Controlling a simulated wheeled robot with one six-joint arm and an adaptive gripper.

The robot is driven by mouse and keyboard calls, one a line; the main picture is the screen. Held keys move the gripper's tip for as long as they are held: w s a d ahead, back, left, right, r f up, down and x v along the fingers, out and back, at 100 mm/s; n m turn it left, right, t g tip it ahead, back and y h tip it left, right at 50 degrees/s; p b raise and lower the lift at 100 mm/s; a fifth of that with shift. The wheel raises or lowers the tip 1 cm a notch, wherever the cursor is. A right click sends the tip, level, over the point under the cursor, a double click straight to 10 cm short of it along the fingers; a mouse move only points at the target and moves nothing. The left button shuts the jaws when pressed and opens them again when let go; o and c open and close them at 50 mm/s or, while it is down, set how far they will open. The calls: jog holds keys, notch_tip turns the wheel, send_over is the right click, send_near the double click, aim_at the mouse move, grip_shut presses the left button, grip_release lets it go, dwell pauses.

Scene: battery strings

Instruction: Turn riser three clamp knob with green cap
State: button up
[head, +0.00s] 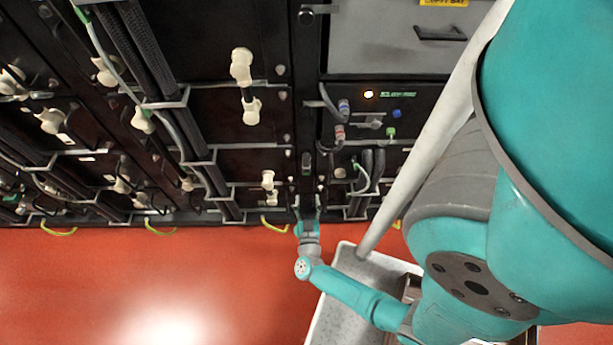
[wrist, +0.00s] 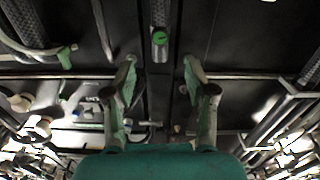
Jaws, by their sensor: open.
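A knob with a round green cap (wrist: 159,38) sits on a dark upright post in the wrist view, near the top centre. My gripper (wrist: 159,62) is open and empty, with one finger on each side of the post. The green cap lies beyond the fingertips, roughly midway between them, and nothing is seen touching it. In the head view my gripper (head: 307,206) is low at the foot of the dark central post (head: 309,100). The green cap cannot be made out clearly there.
Battery racks with cream connectors (head: 241,66) and cables stand left of the post. A panel with a green plug (head: 391,132) and a grey drawer (head: 395,45) is to the right. A light tray (head: 328,322) lies under my arm. The red floor (head: 100,290) is open at left.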

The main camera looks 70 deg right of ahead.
aim_at(307, 174)
jog(key=shift+x, duration=5.15)
grip_shut()
